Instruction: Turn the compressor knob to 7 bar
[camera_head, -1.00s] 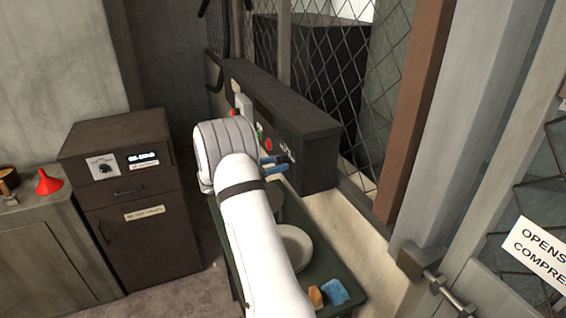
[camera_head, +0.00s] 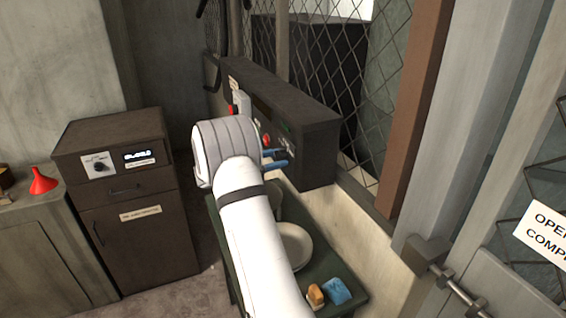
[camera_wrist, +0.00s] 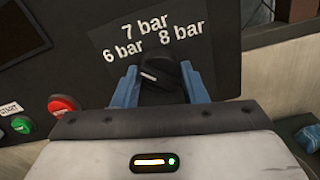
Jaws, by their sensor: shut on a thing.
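The black compressor knob (camera_wrist: 168,85) sits on the dark panel in the wrist view, below the white labels 6 bar (camera_wrist: 123,50), 7 bar (camera_wrist: 145,26) and 8 bar (camera_wrist: 181,34). A short white mark on the knob points to the left and slightly up, on the 6 bar side. My gripper (camera_wrist: 161,88) has one blue finger on each side of the knob and is shut on it. In the head view my gripper (camera_head: 274,158) is at the panel's front face, and the knob is hard to make out there.
A red button (camera_wrist: 62,105) and a green START button (camera_wrist: 22,125) are left of my gripper. Below the panel (camera_head: 318,150), a green table (camera_head: 325,270) holds pale dishes (camera_head: 294,245), a blue item (camera_head: 336,291) and an orange item (camera_head: 315,295). A mesh fence (camera_head: 345,95) stands behind.

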